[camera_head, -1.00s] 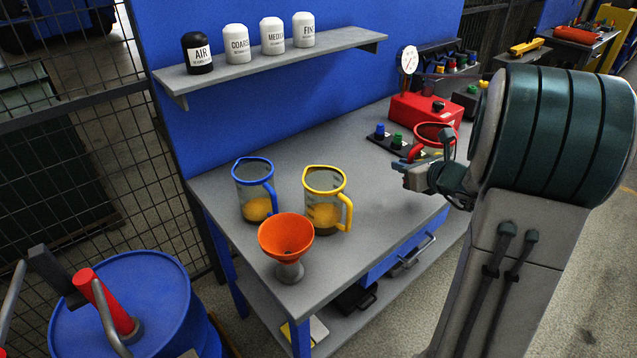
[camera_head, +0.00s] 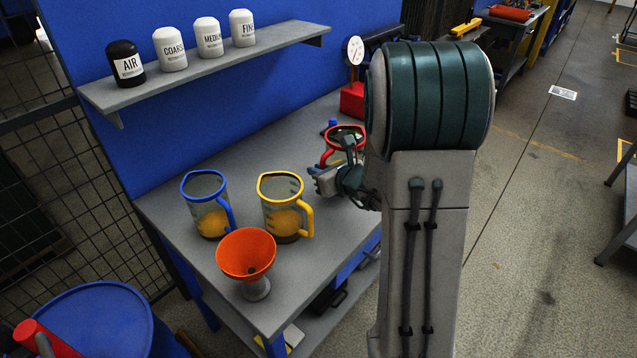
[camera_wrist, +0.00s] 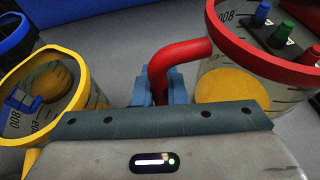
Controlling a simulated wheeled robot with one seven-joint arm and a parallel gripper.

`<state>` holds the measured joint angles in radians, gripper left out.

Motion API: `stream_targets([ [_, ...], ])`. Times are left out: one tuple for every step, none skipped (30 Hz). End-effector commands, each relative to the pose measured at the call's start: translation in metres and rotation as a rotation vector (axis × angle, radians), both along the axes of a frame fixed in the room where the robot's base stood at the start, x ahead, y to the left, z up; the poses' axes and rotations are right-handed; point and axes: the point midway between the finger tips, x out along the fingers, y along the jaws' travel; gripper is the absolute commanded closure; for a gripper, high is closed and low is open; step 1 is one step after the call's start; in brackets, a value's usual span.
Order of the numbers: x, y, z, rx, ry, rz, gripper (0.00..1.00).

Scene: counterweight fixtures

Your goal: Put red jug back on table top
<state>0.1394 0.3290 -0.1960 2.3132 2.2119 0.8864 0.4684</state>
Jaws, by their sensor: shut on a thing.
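The red jug (camera_head: 343,138) is clear, with a red rim and handle, and is partly hidden behind my arm in the head view. In the wrist view the red jug (camera_wrist: 228,88) is at the right, looks upright and holds yellow contents. My gripper (camera_wrist: 160,85) is shut on its red handle, a finger on each side. In the head view my gripper (camera_head: 325,180) is over the grey table top (camera_head: 255,150), right of the yellow jug. Whether the red jug's base touches the table is hidden.
The yellow jug (camera_head: 283,208) and blue jug (camera_head: 208,205) stand on the table, left of my gripper. An orange funnel (camera_head: 246,255) is at the front corner. A red device with a dial (camera_head: 355,52) stands behind. A shelf (camera_head: 215,62) with several canisters runs above the table.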

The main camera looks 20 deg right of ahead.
Motion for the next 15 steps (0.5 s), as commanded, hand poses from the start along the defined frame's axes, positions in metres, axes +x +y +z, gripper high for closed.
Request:
stream_targets([
  [0.001, 0.002, -0.001, -0.001, -0.001, -0.001, 1.00],
  [0.001, 0.002, -0.002, -0.001, -0.001, -0.001, 1.00],
  [0.001, 0.002, -0.004, 0.000, 0.000, -0.001, 1.00],
  [0.001, 0.002, -0.007, 0.000, 0.001, -0.001, 1.00],
  [0.001, 0.002, -0.011, 0.001, 0.002, -0.002, 1.00],
  [0.001, 0.002, -0.016, -0.001, 0.002, -0.002, 1.00],
  [0.001, 0.002, -0.020, 0.000, 0.003, -0.002, 1.00],
  [0.001, 0.002, -0.024, 0.000, 0.003, -0.002, 1.00],
  [0.001, 0.002, -0.028, -0.001, 0.002, -0.002, 1.00],
  [0.001, 0.002, -0.032, 0.001, 0.001, -0.003, 1.00],
  [0.001, 0.002, -0.034, 0.000, 0.001, -0.001, 1.00],
  [0.001, 0.002, -0.037, -0.001, 0.001, -0.001, 1.00],
  [0.001, 0.002, -0.039, -0.002, 0.000, -0.001, 1.00],
  [0.001, 0.002, -0.040, -0.001, 0.000, -0.002, 1.00],
  [0.001, 0.002, -0.041, -0.001, -0.002, -0.001, 1.00],
])
